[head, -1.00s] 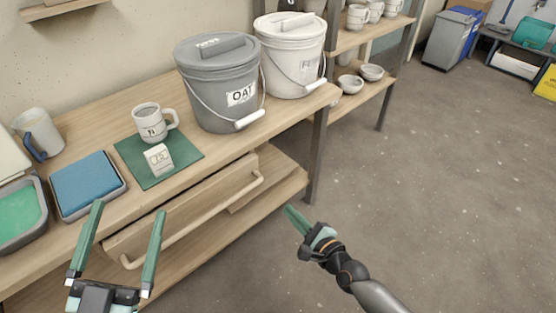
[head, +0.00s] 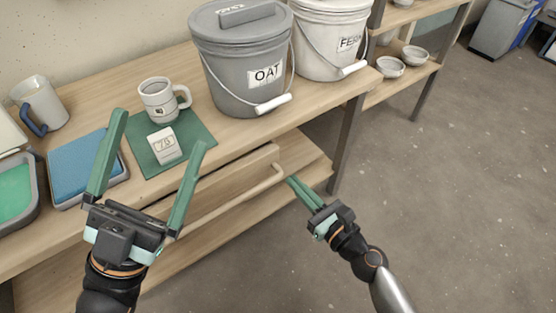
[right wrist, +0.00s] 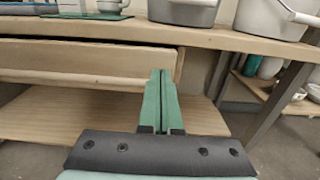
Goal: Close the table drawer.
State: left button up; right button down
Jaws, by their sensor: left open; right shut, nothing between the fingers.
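The wooden table drawer (head: 232,184) sits under the tabletop and looks partly pulled out; how far is hard to tell. Its long pale handle (head: 240,198) runs along the front. My left gripper (head: 158,130) is open and empty, over the table's front edge, hiding the drawer's left part.
On the tabletop (head: 335,96) are a grey OAT bucket (head: 225,70), a white bucket (head: 318,45), a mug (head: 157,103) and white block (head: 164,146) on a green mat, and a blue pad (head: 75,172). A table leg (head: 347,145) stands right of the drawer.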

aim_at(270, 155)
jog(key=x, duration=0.7)
jog(key=shift+w+a, duration=0.15)
jog(key=shift+w, duration=0.15)
